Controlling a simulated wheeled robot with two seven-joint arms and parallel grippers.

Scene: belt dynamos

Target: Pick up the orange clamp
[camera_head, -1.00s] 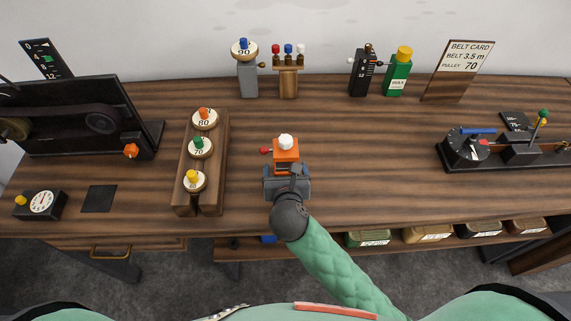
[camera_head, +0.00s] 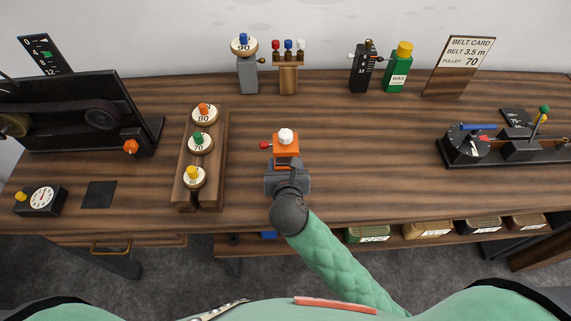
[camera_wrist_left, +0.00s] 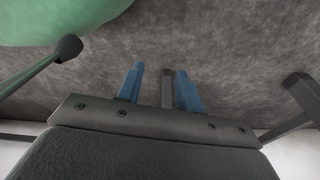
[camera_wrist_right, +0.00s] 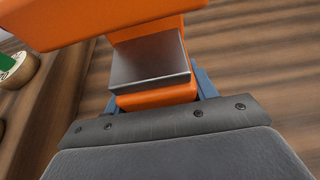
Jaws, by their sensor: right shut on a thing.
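The orange clamp (camera_head: 287,148) has a white knob on top and a red tip on its left side. It is near the middle of the bench, at the end of my right arm. My right gripper (camera_head: 287,170) is shut on it. In the right wrist view the orange clamp (camera_wrist_right: 155,100) fills the space between the blue fingers, with a grey metal block on it. I cannot tell whether it touches the bench. My left gripper (camera_wrist_left: 160,88) is open and empty over the grey floor; it is not seen in the head view.
A wooden rack (camera_head: 184,196) with numbered pulleys stands just left of the clamp.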

